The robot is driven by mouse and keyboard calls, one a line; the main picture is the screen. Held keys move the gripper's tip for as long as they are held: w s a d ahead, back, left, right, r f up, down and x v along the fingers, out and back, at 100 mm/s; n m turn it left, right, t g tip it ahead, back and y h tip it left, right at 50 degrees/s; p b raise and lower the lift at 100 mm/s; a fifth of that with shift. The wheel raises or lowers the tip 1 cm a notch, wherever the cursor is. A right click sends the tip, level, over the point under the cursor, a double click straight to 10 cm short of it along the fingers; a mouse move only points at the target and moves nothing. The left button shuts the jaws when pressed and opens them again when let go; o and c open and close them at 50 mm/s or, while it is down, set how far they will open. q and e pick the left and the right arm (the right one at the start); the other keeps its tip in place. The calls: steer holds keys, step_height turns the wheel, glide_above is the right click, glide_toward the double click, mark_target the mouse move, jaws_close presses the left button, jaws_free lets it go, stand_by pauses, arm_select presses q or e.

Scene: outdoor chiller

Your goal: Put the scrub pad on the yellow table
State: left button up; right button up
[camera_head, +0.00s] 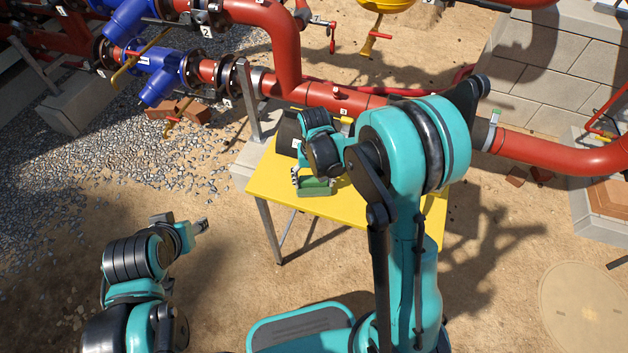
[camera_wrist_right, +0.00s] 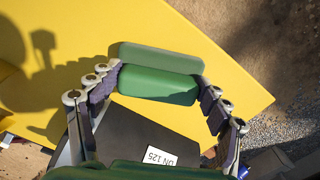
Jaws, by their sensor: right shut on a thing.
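The scrub pad (camera_wrist_right: 160,72) is a green block with a lighter and a darker layer. My right gripper (camera_wrist_right: 159,84) is shut on it, with a finger at each end. In the head view the pad (camera_head: 316,187) and the right gripper (camera_head: 314,179) are over the near left part of the yellow table (camera_head: 370,208). I cannot tell whether the pad touches the tabletop. The table also fills much of the wrist view (camera_wrist_right: 210,115). My left gripper (camera_head: 200,226) is low at the left, away from the table; its jaws are too small to read.
Red pipes (camera_head: 335,97) with blue fittings run behind the table. The table's front is clear; my right arm hides its right part.

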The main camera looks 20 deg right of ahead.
mark_target(314, 180)
steer(key=o, duration=1)
steer(key=shift+f, duration=0.15)
steer(key=shift+r+p, duration=0.3)
step_height(314, 180, up, 11)
steer(key=p, duration=0.3)
steer(key=s+d+r+t, duration=0.1)
steer(key=s+r+t, duration=0.1)
steer(key=s, duration=0.3)
steer(key=s+d+r+n+t, duration=0.1)
steer(key=s+r+t, duration=0.1)
steer(key=s+r, duration=0.2)
steer(key=s+d+r+n+t, duration=0.1)
steer(key=s+r+t, duration=0.2)
steer(key=s, duration=0.3)
steer(key=shift+s+d+r, duration=0.1)
steer(key=shift+d+r, duration=0.2)
steer(key=shift+d, duration=0.05)
